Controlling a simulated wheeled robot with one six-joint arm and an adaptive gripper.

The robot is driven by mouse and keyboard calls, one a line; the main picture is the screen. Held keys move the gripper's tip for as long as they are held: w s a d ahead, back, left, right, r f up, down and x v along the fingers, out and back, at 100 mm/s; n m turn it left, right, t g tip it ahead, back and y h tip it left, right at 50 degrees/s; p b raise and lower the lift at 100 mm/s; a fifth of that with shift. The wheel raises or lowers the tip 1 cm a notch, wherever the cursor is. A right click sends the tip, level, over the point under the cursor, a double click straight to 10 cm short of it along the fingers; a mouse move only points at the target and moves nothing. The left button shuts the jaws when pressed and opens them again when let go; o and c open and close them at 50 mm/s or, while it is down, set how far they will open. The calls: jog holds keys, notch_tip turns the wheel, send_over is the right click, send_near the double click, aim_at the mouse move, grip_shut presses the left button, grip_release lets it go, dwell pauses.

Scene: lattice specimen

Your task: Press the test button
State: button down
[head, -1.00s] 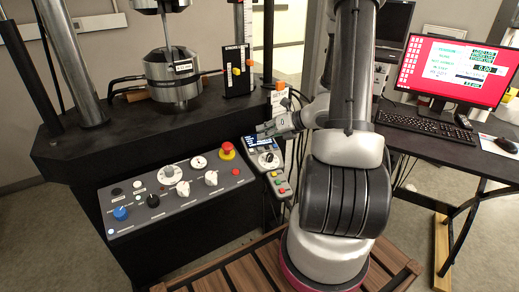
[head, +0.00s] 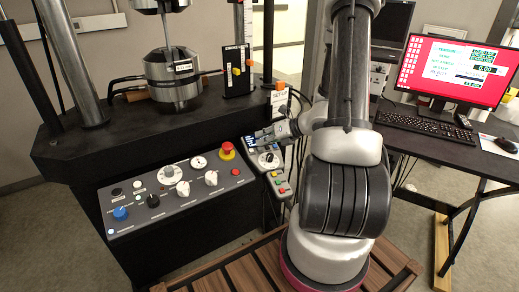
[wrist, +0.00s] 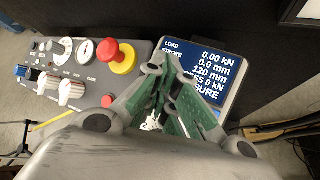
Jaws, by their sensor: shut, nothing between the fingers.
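The hand-held control box (head: 270,162) hangs at the right end of the machine's front panel, with a blue display (wrist: 213,68), a dial (head: 268,161) and several small coloured buttons (head: 281,184) low on its face. No label that reads "test" is legible, so I cannot tell which button it is. My gripper (head: 259,137) is shut and empty, over the upper part of the box beside the display. In the wrist view its closed green-padded fingers (wrist: 168,58) cover part of the display and hide the dial and buttons. I cannot tell whether the tips touch the box.
The sloped control panel (head: 140,222) lies to the left, with knobs, a gauge (head: 199,163) and a red emergency stop (head: 227,150) close to my gripper. The test machine's column (head: 72,62) stands behind. A desk with a red-screened monitor (head: 458,73) and keyboard (head: 425,124) is at right.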

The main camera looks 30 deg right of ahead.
jog(key=shift+f, duration=0.1)
dwell(0.7)
jog(key=shift+w+f, duration=0.1)
jog(key=shift+f, duration=0.2)
jog(key=shift+w+f, duration=0.1)
jog(key=shift+f, duration=0.25)
dwell(0.6)
jog(key=shift+r, duration=0.15)
jog(key=shift+s+r, duration=0.2)
jog(key=shift+r, duration=0.4)
jog(key=shift+s+r, duration=0.2)
jog(key=shift+r, duration=0.6)
jog(key=shift+s+r, duration=0.25)
jog(key=shift+r, duration=0.6)
jog(key=shift+s+r, duration=0.2)
jog(key=shift+r, duration=0.6)
